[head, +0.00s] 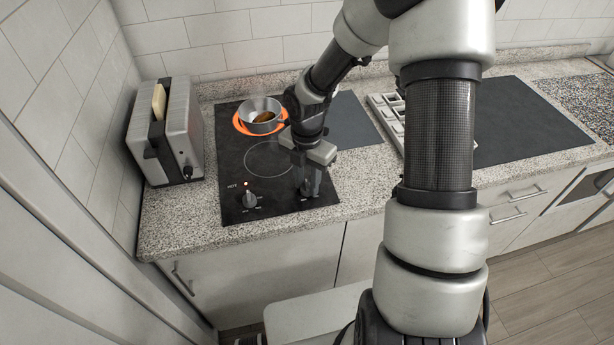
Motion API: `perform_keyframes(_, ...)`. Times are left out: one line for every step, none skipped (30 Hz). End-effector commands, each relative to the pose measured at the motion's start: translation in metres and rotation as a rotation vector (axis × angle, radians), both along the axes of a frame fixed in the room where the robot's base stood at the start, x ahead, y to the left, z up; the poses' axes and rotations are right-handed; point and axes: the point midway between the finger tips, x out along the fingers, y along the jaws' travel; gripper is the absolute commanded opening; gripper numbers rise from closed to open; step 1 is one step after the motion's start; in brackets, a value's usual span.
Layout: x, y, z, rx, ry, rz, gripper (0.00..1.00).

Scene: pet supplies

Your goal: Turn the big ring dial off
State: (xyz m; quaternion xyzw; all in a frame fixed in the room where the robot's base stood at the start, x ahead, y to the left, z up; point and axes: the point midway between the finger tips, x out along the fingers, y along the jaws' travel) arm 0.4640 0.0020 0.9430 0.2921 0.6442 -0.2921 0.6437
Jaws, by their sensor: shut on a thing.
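A black two-ring cooktop (233,163) is set in the counter. Its back ring (239,124) glows orange under a metal pan (260,106) with something brown inside. The front ring (268,157) is a dark, unlit outline. Two dials sit along the front edge: the left dial (249,200) is uncovered, with a small lit lamp above it. I cannot tell from labels which dial serves which ring.
A grey toaster (170,133) with a bread slice stands left of the cooktop. A dark mat (352,122) and a light grey rack-like object (384,112) lie to the right, partly behind my arm. Speckled counter (195,230) is free in front of the toaster.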

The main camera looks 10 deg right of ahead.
Motion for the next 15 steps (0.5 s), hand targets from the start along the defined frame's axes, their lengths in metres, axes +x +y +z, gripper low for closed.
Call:
perform_keyframes(0.001,0.0005,0.0028,0.001,-0.003,0.018,0.04)
perform_keyframes(0.0011,0.0006,0.0027,0.001,-0.003,0.029,0.04)
perform_keyframes(0.0012,0.0006,0.0025,0.001,-0.003,0.041,0.04)
perform_keyframes(0.0013,0.0005,0.0024,0.001,-0.004,0.049,0.04)
perform_keyframes(0.0014,0.0005,0.0022,0.001,-0.004,0.056,0.04)
perform_keyframes(0.0014,0.0005,0.0019,0.001,-0.004,0.064,0.04)
perform_keyframes(0.0013,0.0006,0.0017,0.001,-0.004,0.069,0.04)
perform_keyframes(0.0013,0.0006,0.0016,0.001,-0.004,0.073,0.04)
perform_keyframes(0.0013,0.0006,0.0014,0.001,-0.004,0.077,0.04)
perform_keyframes(0.0013,0.0006,0.0012,0.001,-0.004,0.08,0.04)
perform_keyframes(0.0013,0.0006,0.0011,0.001,-0.004,0.081,0.04)
perform_keyframes(0.0013,0.0006,0.001,0.001,-0.004,0.083,0.04)
perform_keyframes(0.0013,0.0006,0.0009,0.001,-0.004,0.084,0.04)
perform_keyframes(0.0013,0.0006,0.0008,0.001,-0.004,0.084,0.04)
perform_keyframes(0.0013,0.0006,0.0008,0.001,-0.004,0.085,0.04)
